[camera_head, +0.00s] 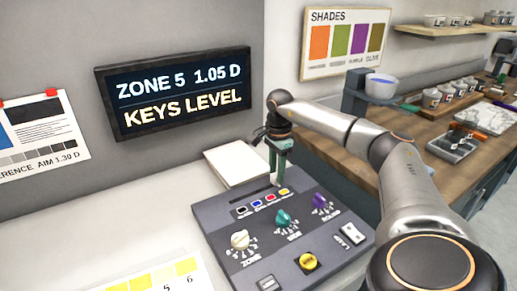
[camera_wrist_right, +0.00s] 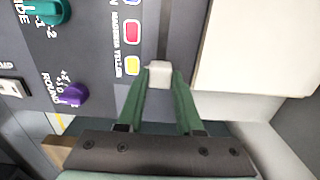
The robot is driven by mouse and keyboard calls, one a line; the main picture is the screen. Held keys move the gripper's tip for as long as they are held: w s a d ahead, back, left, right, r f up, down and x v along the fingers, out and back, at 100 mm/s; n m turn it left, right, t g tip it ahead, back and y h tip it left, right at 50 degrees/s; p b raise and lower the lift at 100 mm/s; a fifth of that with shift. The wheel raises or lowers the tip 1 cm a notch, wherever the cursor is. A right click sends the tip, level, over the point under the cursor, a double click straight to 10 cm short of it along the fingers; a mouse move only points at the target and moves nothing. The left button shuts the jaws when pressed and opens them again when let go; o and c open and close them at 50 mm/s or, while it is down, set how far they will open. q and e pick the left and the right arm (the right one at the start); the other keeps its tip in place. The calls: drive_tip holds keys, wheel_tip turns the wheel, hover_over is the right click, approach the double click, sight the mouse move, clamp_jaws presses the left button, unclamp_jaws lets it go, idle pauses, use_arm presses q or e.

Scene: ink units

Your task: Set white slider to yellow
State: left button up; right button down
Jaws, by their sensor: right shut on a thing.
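The control panel (camera_head: 225,225) is a dark grey console on the bench. The white slider (camera_wrist_right: 158,74) shows in the right wrist view, between the fingertips of my right gripper (camera_wrist_right: 159,80). Its slot runs up the picture from it, beside the row of colour marks. The yellow mark (camera_wrist_right: 132,66) is just left of the slider, nearly level with it; the red mark (camera_wrist_right: 132,33) is farther up. In the head view my right gripper (camera_head: 278,178) reaches down at the panel's far edge, shut on the slider and hiding it, near the yellow mark (camera_head: 283,192). My left gripper is not in view.
The panel also has a cream knob (camera_head: 240,240), a green knob (camera_head: 283,217), a purple knob (camera_head: 320,201), a yellow button (camera_head: 308,262) and a white rocker switch (camera_head: 350,233). A pale block (camera_head: 236,164) stands behind. A wall display (camera_head: 178,92) reads "ZONE 5 1.05 D" and "KEYS LEVEL".

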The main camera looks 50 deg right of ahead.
drive_tip(key=shift+s+d, duration=0.1)
drive_tip(key=shift+d, duration=0.15)
drive_tip(key=c, duration=0.6)
unclamp_jaws()
drive_tip(key=shift+o, duration=0.2)
drive_tip(key=shift+r, duration=0.1)
wheel_tip(320, 180, up, 12)
drive_tip(key=shift+r+p, duration=0.2)
drive_tip(key=shift+p, duration=0.15)
